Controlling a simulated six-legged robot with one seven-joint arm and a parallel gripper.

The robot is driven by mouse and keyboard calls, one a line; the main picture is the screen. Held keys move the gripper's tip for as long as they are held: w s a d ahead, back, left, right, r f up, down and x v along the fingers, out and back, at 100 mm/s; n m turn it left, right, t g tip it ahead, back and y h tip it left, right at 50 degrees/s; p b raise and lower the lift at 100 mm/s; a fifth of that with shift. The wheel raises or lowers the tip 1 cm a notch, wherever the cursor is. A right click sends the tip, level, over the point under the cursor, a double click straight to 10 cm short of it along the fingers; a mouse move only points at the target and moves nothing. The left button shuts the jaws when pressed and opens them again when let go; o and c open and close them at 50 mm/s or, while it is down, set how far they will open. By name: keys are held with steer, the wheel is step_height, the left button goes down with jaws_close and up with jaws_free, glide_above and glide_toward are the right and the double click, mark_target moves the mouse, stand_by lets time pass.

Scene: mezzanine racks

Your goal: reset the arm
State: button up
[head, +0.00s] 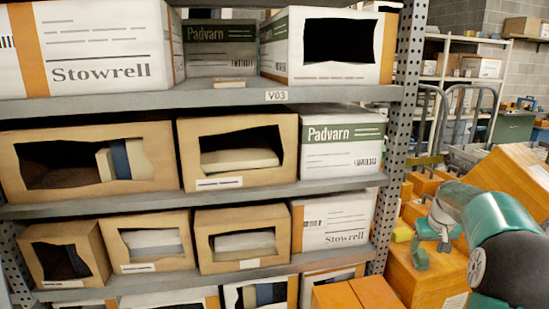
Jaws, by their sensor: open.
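My arm, teal and grey, reaches in from the lower right of the head view, bent beside the rack's right post. My gripper (428,241) is at the arm's far end, in front of orange boxes. It is open, and I see nothing held in it. I cannot tell whether it touches the boxes behind it.
A grey metal rack (210,97) fills the left and middle, holding several open-fronted cartons and white boxes. Its perforated post (397,140) stands left of my gripper. Orange boxes (508,180) are piled behind my arm. More shelving (508,70) stands further back.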

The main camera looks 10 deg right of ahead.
steer(key=s+a+r, duration=0.3)
steer(key=a, duration=0.4)
steer(key=s+a+r+n+t, duration=0.1)
steer(key=s+a+r, duration=0.25)
steer(key=a, duration=0.45)
steer(key=s+a+r, duration=0.3)
steer(key=a+r, duration=0.1)
steer(key=a, duration=0.3)
steer(key=s+a+f, duration=0.1)
steer(key=s+a, duration=0.6)
steer(key=s, duration=0.2)
steer(key=s+a+f+n+t+y, duration=0.1)
steer(key=s+a+f, duration=0.1)
steer(key=s+a, duration=0.5)
steer(key=s, duration=0.3)
steer(key=shift+a+f+n, duration=0.15)
steer(key=shift+f+n, duration=0.1)
steer(key=shift+n, duration=0.05)
